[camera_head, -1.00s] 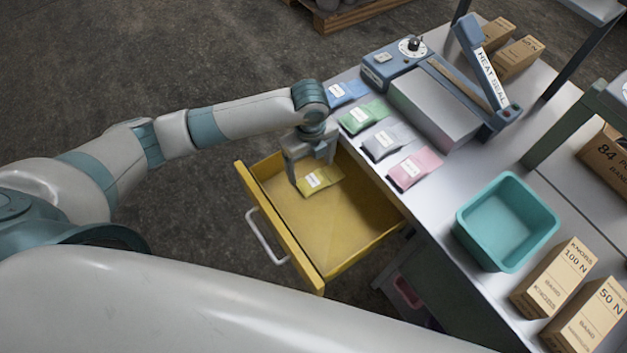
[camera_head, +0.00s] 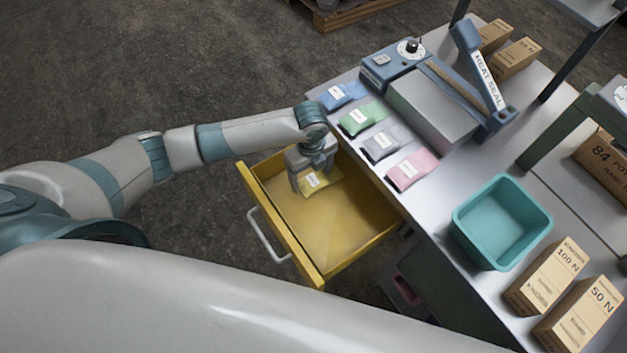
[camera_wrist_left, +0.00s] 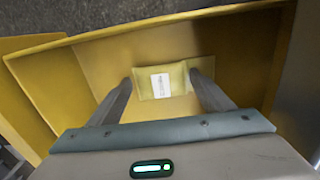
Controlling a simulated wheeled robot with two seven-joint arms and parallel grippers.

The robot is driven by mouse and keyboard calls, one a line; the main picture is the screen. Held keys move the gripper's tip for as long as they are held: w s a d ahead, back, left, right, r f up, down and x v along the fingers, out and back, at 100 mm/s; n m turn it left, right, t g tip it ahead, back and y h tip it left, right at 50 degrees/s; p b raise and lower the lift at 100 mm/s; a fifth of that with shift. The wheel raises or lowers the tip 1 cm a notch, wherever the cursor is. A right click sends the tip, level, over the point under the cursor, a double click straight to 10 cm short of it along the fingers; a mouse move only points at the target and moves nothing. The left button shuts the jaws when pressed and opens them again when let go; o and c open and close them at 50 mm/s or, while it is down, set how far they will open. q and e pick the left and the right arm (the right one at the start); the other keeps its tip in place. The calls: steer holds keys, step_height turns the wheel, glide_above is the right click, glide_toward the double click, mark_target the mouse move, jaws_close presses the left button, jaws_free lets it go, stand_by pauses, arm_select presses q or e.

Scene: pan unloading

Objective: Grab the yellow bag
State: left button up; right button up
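The yellow bag (camera_head: 319,183), with a white label, lies flat in the open yellow drawer (camera_head: 335,240), towards its back left part. My left gripper (camera_head: 314,178) reaches down into the drawer over the bag, its fingers wide apart. In the left wrist view the bag (camera_wrist_left: 163,82) shows between the two fingertips (camera_wrist_left: 160,84) of the open gripper, one near each end of it. I cannot tell whether the fingers touch it. My right gripper is not in view.
Blue (camera_head: 341,95), green (camera_head: 362,118), grey (camera_head: 386,142) and pink (camera_head: 411,169) bags lie on the table beside the drawer. A heat sealer (camera_head: 430,100), a teal bin (camera_head: 503,222) and cardboard boxes (camera_head: 548,277) stand on the table. The drawer walls surround my gripper.

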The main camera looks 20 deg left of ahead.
mark_target(311, 178)
arm_select(q)
steer(key=c, duration=0.9)
steer(key=shift+r, duration=0.15)
step_height(311, 178, up, 10)
steer(key=b, duration=0.2)
